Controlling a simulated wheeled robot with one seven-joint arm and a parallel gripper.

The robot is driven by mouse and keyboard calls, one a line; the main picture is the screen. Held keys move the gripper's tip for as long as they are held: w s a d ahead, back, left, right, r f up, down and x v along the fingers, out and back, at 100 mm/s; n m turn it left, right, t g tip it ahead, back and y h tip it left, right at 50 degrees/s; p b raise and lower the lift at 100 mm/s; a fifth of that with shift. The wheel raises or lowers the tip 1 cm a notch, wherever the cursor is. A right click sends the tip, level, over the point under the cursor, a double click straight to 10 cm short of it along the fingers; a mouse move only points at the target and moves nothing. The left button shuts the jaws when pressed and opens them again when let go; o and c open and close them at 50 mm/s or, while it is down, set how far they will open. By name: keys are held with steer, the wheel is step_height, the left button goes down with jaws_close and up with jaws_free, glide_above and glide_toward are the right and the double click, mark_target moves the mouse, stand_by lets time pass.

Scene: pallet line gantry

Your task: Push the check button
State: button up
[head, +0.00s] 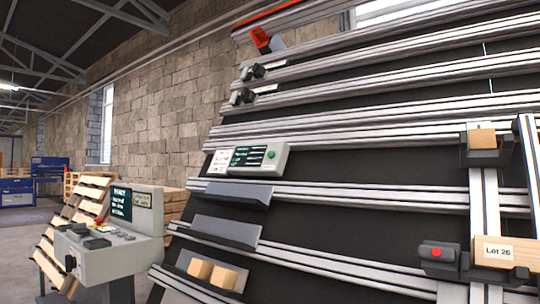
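No button in the head view carries a label I can read as "check". A small grey panel (285,162) with a dark screen sits on the sloped rack, and a round green button (271,155) is on its right part. A red button (435,252) sits on a dark block at the lower right. A grey control console (96,262) stands at the lower left, with a lit screen (121,203), a red knob (98,221) and dark controls. My gripper is not in view.
The sloped rack (330,219) with metal rails fills the right side. Wooden blocks (200,269) rest on a low ledge. A block labelled "Lot 26" (498,251) is at the right. Wooden pallets (88,196) lean behind the console. Open floor shows at the far left.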

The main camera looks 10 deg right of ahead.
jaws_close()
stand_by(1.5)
